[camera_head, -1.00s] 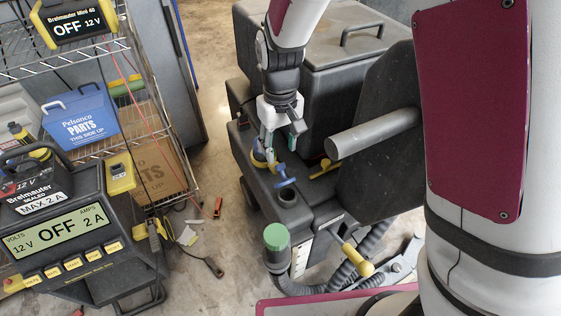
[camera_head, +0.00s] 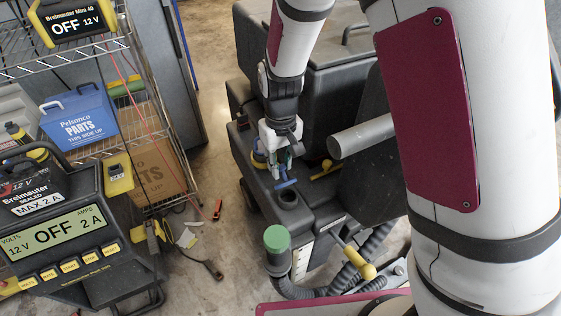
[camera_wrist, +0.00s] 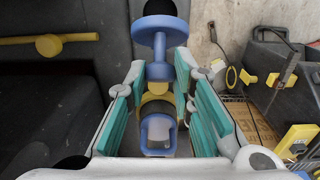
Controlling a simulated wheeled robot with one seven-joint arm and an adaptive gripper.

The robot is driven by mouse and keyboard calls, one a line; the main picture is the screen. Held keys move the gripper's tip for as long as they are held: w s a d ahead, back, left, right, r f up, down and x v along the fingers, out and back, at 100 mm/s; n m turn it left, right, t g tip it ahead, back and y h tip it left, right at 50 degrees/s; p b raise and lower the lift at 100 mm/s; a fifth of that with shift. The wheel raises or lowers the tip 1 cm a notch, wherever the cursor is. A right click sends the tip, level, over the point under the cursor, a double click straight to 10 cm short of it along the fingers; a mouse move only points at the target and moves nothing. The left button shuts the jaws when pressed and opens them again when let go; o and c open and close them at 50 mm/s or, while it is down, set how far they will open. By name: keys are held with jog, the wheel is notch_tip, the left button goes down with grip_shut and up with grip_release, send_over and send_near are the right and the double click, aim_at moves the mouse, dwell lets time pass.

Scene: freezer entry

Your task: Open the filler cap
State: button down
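The dark floor machine (camera_head: 318,214) has a blue T-shaped piece (camera_head: 286,183) on top beside a round dark opening (camera_head: 287,194). In the wrist view this blue piece (camera_wrist: 160,30) has a wide disc and a stem. A green cap (camera_head: 277,238) tops a hose at the front. Which part is the filler cap is not clear. My gripper (camera_head: 280,168) is just above the blue piece. Its teal pads (camera_wrist: 205,110) stand apart either side of the loop, with no clear contact.
A wire shelf (camera_head: 150,100) and a charger (camera_head: 60,235) stand at left. Small tools litter the floor between.

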jog(key=shift+w+a+g+p, duration=0.2)
jog(key=shift+w+g+p, duration=0.3)
jog(key=shift+g+p, duration=0.1)
jog(key=shift+w+a+f+g+h+b, duration=0.3)
jog(key=shift+w+g, duration=0.2)
jog(key=shift+g, duration=0.2)
jog(key=shift+w+a+f+g+h+b, duration=0.1)
jog(key=shift+w+f+g+h, duration=0.1)
jog(key=shift+w+g+h, duration=0.4)
jog(key=shift+w+a+f+g+h+b, duration=0.15)
jog(key=shift+w+f+g+h, duration=0.15)
jog(key=shift+g, duration=0.5)
jog(key=shift+r, duration=0.1)
jog(key=c, duration=1.4)
grip_release()
